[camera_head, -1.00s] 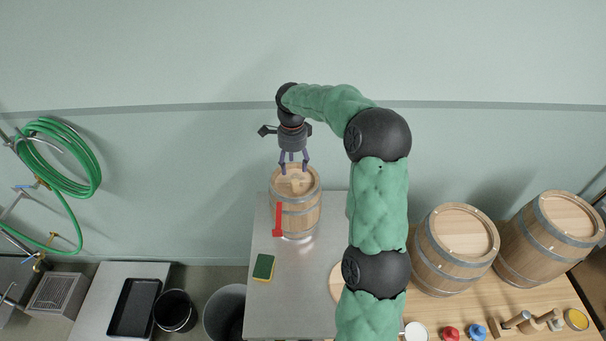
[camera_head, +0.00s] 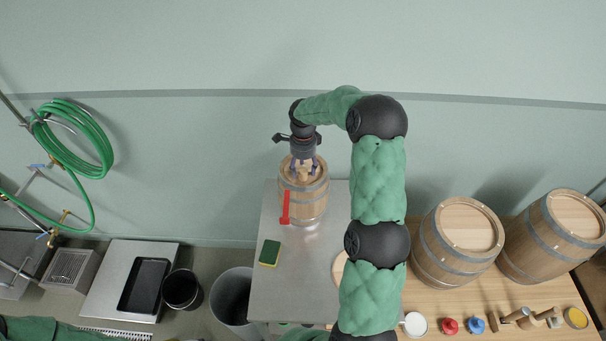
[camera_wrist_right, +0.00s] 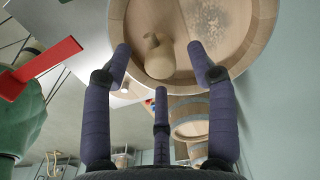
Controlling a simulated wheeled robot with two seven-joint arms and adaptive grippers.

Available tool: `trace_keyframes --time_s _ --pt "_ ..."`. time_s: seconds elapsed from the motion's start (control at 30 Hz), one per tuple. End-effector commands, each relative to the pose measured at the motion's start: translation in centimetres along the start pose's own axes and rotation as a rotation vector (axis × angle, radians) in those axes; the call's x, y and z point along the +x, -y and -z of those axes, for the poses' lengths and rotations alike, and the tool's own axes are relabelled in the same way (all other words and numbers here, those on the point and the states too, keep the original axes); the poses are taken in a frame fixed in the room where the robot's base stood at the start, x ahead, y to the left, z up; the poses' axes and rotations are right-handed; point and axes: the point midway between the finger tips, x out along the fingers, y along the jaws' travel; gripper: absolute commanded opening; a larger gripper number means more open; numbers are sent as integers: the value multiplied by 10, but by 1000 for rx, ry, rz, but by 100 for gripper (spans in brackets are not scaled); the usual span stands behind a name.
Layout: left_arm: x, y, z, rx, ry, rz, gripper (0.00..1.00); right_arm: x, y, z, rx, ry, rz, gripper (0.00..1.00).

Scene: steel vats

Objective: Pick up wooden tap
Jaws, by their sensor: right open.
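A pale wooden tap (camera_wrist_right: 158,58) is on the round top of the small barrel (camera_head: 305,204). In the head view it is mostly hidden behind my fingers. My right gripper (camera_head: 303,170) is open over the barrel top, pointing down. In the right wrist view its fingers (camera_wrist_right: 160,68) are spread around the tap, with the tap between them. I cannot tell whether any finger touches it. My left gripper is out of the picture.
The barrel stands on a steel table (camera_head: 310,260) with a green-yellow sponge (camera_head: 269,253). A red bar (camera_head: 286,208) shows at the barrel's front. Two larger barrels (camera_head: 458,245) stand on a wooden table at right, with small wooden pieces (camera_head: 515,315) and jars in front.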

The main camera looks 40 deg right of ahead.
Motion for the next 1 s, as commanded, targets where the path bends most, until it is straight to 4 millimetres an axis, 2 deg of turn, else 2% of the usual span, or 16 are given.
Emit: trace_keyframes --time_s 0.13,0.37,0.5,0.57,1.0 --pt "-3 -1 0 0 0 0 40 11 0 0 0 0 -1 58" --pt "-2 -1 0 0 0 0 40 12 0 0 0 1 0 58" --pt "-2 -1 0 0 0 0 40 12 0 0 0 1 0 19" --pt "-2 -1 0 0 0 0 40 12 0 0 0 1 0 5" --pt "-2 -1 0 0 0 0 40 10 0 0 0 0 0 4"
